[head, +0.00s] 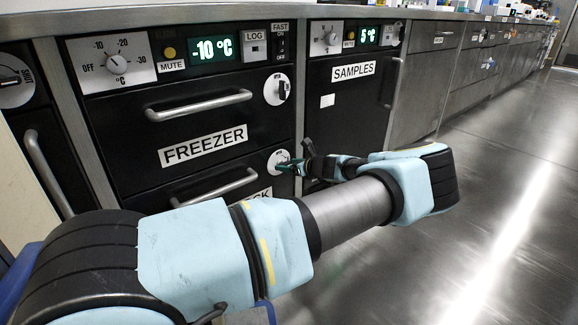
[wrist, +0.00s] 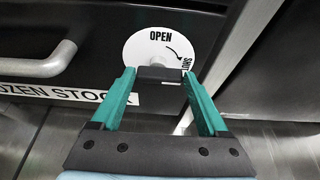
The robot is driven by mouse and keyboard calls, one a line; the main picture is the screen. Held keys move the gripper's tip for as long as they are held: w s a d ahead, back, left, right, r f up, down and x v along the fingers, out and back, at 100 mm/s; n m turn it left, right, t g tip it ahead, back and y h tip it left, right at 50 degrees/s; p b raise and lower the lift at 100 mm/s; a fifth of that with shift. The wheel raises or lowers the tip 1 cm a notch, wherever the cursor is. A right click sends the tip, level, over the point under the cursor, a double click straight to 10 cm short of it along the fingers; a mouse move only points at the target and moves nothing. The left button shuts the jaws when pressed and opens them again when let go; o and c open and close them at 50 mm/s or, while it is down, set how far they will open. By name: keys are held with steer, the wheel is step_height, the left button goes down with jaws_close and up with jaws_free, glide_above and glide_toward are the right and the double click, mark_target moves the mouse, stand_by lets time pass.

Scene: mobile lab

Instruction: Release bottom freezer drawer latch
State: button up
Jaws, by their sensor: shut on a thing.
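The bottom freezer drawer (head: 165,195) is black with a silver bar handle (head: 215,188) and appears closed. Its latch is a white round dial (wrist: 140,45) marked OPEN at the top and SHUT at the right, with a black knob (wrist: 158,75). My gripper (wrist: 157,73) has its green fingertips on the two ends of the knob, which lies crosswise between them. In the head view the dial (head: 273,156) is partly hidden behind my gripper (head: 288,166). My arm covers part of the drawer front.
The upper freezer drawer (head: 205,135) has its own handle and latch dial (head: 277,89). The samples fridge (head: 345,120) stands to the right, then a row of grey cabinets. A "FROZEN STOCK" label (wrist: 70,97) is left of my fingers. Open floor (head: 480,190) lies at the right.

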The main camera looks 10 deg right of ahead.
stand_by(0.3)
steer(key=shift+s+a+n+h+p, duration=0.1)
steer(key=shift+a+n+h+p, duration=0.05)
steer(key=shift+n+h+p, duration=0.35)
steer(key=shift+s+a+n+t+h, duration=0.15)
steer(key=shift+n+t+h, duration=0.25)
steer(key=shift+n, duration=0.5)
steer(key=n+t+h+b, duration=0.1)
steer(key=n+b, duration=0.2)
steer(key=b, duration=0.1)
steer(key=f+n+t+h+b, duration=0.1)
steer(key=n+t+b, duration=0.1)
steer(key=n+b, duration=0.2)
steer(key=a+n+t+h+b, duration=0.1)
steer(key=n+b, duration=0.2)
steer(key=shift+s+f+n+t+b, duration=0.15)
steer(key=shift+f+n+t+b, duration=0.15)
steer(key=shift+t+b, duration=0.1)
steer(key=shift+r, duration=0.1)
steer(key=o, duration=1.2)
steer(key=shift+o, duration=0.2)
